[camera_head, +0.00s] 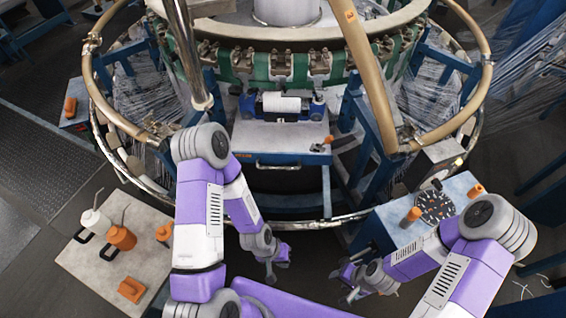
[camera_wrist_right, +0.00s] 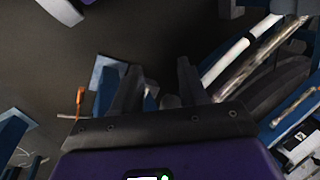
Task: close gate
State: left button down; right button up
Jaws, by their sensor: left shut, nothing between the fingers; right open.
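The circular loom's front has a curved tan rail on the left (camera_head: 112,108) and another on the right (camera_head: 452,122). Their front ends stand apart, with a wide gap in front of the green loom ring (camera_head: 240,64). I cannot tell for certain which part is the gate. My left gripper (camera_head: 277,264) is shut and empty, low in front of the loom below this gap. My right gripper (camera_head: 344,281) is open and empty, to the right of the left one. Its two dark fingers stand apart in the right wrist view (camera_wrist_right: 160,88). Neither gripper touches a rail.
A blue-framed shuttle (camera_head: 282,105) sits in the gap above a small table (camera_head: 262,140). A side table (camera_head: 95,255) with bottles stands at left. A small blue table (camera_head: 455,190) with orange-handled items stands at right, close to my right arm. Dark floor lies between.

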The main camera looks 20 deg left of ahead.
aim_at(253, 140)
jog(key=z, duration=0.6)
jog(key=k, duration=1.05)
jog(key=u, duration=0.95)
jog(key=i, duration=1)
jog(key=u, duration=0.05)
